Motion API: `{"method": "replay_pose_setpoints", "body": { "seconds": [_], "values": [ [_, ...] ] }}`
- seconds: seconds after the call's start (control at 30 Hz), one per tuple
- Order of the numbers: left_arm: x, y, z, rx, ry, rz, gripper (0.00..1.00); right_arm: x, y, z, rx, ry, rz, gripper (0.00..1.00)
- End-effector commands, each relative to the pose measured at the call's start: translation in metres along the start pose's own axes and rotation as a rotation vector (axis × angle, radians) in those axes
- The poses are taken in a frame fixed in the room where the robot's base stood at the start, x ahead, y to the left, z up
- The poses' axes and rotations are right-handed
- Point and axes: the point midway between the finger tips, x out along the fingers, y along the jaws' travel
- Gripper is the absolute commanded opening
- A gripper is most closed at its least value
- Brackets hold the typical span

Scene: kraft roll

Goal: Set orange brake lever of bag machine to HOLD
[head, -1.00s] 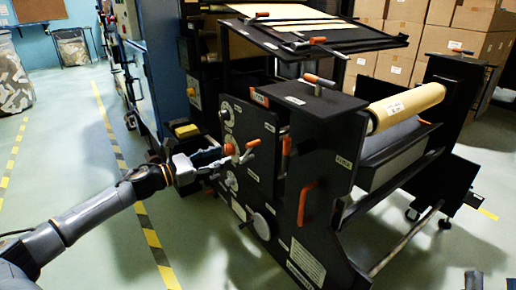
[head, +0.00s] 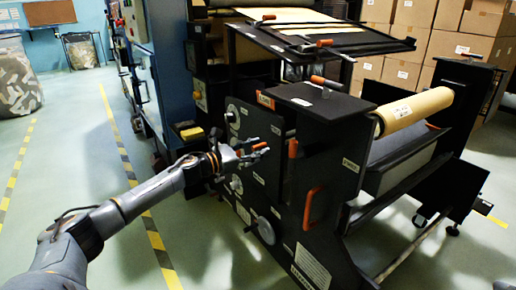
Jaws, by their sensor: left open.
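The bag machine is the black machine (head: 335,135) with a side panel of dials and labels. A small lever with an orange tip (head: 261,147) sticks out from this panel. I cannot tell for sure that it is the brake lever, and no HOLD mark is readable. My left gripper (head: 246,155) is open at the panel, its fingers close to the orange-tipped lever. Its fingers overlap the lever's base in the picture, so I cannot tell whether they touch. My right gripper is not in view.
Other orange parts are an upright handle (head: 311,206), a strip (head: 292,148) and a top lever (head: 319,80). A kraft roll (head: 413,110) lies at the right. A blue cabinet (head: 165,70) stands behind my left arm.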

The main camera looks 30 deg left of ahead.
Motion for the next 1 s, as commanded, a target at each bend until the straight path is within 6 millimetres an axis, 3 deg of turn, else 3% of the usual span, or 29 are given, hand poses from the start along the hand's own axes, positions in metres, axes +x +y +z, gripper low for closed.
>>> {"method": "replay_pose_setpoints", "body": {
  "seconds": [0.4, 0.43, 0.63, 1.0],
  "values": [
    [0.0076, -0.0001, 0.0002, 0.001, 0.001, 0.000, 0.41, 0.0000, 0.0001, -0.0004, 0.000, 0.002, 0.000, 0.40],
    [0.0075, -0.0001, 0.0003, 0.001, 0.000, 0.000, 0.39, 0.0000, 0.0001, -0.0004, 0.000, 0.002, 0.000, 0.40],
    [0.0074, -0.0001, 0.0003, 0.001, 0.000, 0.000, 0.00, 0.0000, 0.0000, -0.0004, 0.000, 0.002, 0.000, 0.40],
    [0.0081, -0.0015, 0.0014, -0.007, 0.000, -0.001, 0.00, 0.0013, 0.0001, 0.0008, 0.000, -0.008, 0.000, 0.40]
  ]
}}
